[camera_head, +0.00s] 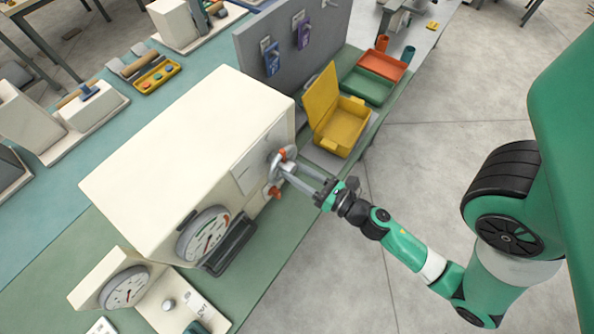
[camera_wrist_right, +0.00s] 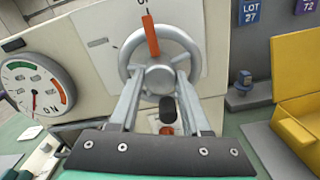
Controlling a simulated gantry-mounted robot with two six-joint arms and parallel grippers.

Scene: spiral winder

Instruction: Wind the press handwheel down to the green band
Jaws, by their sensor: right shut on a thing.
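The grey metal handwheel (camera_head: 279,157) sits on the side panel of a cream press housing (camera_head: 185,137). My right gripper (camera_head: 286,168) is shut on it. In the right wrist view the handwheel (camera_wrist_right: 187,45) is seen face-on, with my right gripper's fingers (camera_wrist_right: 160,82) on both sides of its hub. An orange mark (camera_wrist_right: 151,35) stands at the top of the rim. A round gauge (camera_head: 203,234) with a green band and a red part is on the housing. In the wrist view the gauge (camera_wrist_right: 36,88) has its needle pointing down, away from the green band. My left gripper is not in view.
A black knob (camera_wrist_right: 167,109) lies below the hub, between the fingers. An open yellow box (camera_head: 342,125) stands beside the press. A smaller gauge unit (camera_head: 125,287) stands at the lower left.

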